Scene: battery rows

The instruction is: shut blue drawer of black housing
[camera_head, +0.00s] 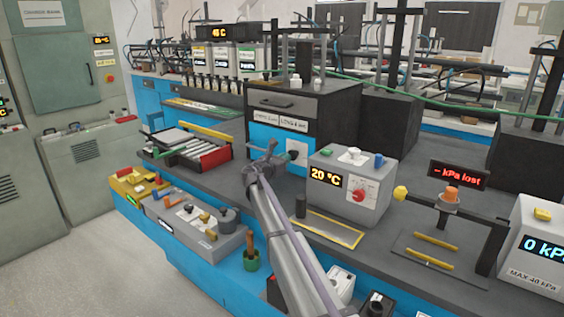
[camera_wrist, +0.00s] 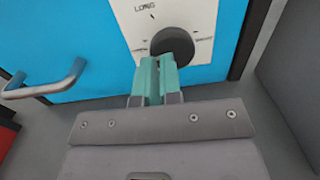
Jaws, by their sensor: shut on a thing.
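The black housing (camera_head: 337,110) stands on the bench with a grey drawer front (camera_head: 283,104) above and a blue drawer front (camera_head: 265,136) below. I cannot tell whether the blue front is flush with the housing. In the wrist view the blue drawer front (camera_wrist: 65,40) fills the left and has a metal bar handle (camera_wrist: 48,84). A white plate on it carries a black round knob (camera_wrist: 172,44). My gripper (camera_head: 272,158) is in front of the blue drawer. Its teal fingertips (camera_wrist: 158,72) are close together at the knob's lower side, shut on it and partly covering it.
A grey box with a 20 °C display (camera_head: 325,177) stands close to the right of the knob. A tray with a red front (camera_head: 213,158) lies to the left. A yellow-edged mat (camera_head: 327,229) lies in front. A green cable (camera_head: 430,98) runs behind.

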